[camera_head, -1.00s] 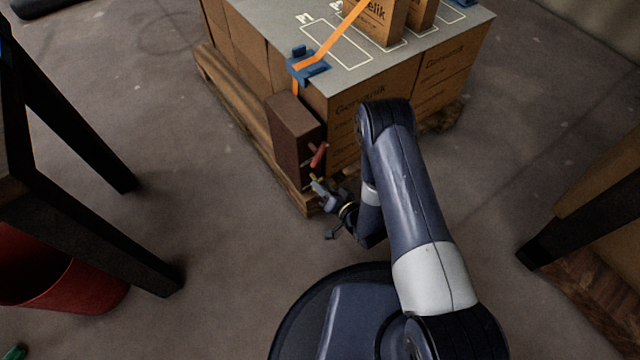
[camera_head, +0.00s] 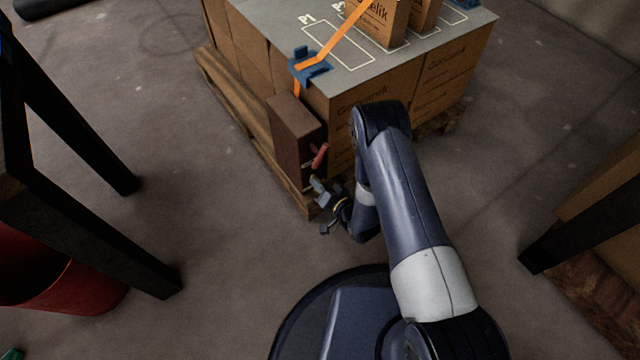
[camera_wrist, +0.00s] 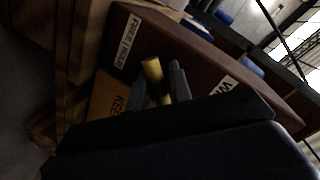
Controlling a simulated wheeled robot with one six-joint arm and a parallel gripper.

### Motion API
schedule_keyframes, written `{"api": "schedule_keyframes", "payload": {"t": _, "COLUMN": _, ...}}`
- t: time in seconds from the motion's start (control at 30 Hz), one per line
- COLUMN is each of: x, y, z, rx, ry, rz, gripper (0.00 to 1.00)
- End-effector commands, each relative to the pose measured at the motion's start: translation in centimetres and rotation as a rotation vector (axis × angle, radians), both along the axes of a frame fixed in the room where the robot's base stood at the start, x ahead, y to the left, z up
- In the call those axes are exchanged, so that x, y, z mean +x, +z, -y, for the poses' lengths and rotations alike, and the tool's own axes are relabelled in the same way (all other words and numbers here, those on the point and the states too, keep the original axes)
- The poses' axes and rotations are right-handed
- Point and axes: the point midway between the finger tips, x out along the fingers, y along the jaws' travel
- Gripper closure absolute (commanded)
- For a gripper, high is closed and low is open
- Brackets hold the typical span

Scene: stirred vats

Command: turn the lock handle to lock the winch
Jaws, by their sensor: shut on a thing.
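The winch is a dark brown box (camera_head: 293,138) on the near corner of the loaded pallet. It also fills the middle of the wrist view (camera_wrist: 185,55), with white labels on its face. A red handle (camera_head: 320,156) sticks out of its front. The yellow lock handle (camera_wrist: 152,70) lies between my fingers in the wrist view. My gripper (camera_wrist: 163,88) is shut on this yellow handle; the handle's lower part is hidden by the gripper. In the head view my gripper (camera_head: 319,188) is low in front of the box, below the red handle.
Cartons (camera_head: 350,125) stand on a wooden pallet (camera_head: 240,115) under a grey sheet (camera_head: 365,50). An orange strap (camera_head: 345,38) runs over a blue corner piece (camera_head: 309,66) to the winch. Dark table legs (camera_head: 75,120) and a red bin (camera_head: 75,285) stand at left. Floor between is clear.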

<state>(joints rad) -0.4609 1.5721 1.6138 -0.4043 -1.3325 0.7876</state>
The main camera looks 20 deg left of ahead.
Motion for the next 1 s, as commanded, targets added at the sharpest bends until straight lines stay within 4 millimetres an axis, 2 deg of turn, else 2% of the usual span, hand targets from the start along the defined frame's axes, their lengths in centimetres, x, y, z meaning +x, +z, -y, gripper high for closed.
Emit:
{"api": "schedule_keyframes", "payload": {"t": 0.47, "x": 0.04, "y": -0.12, "z": 0.05, "rx": 0.047, "ry": -0.001, "rz": -0.056, "gripper": 1.0}}
{"api": "schedule_keyframes", "payload": {"t": 1.0, "x": 0.2, "y": -0.28, "z": 0.18, "rx": 0.341, "ry": -0.001, "rz": -0.401, "gripper": 1.0}}
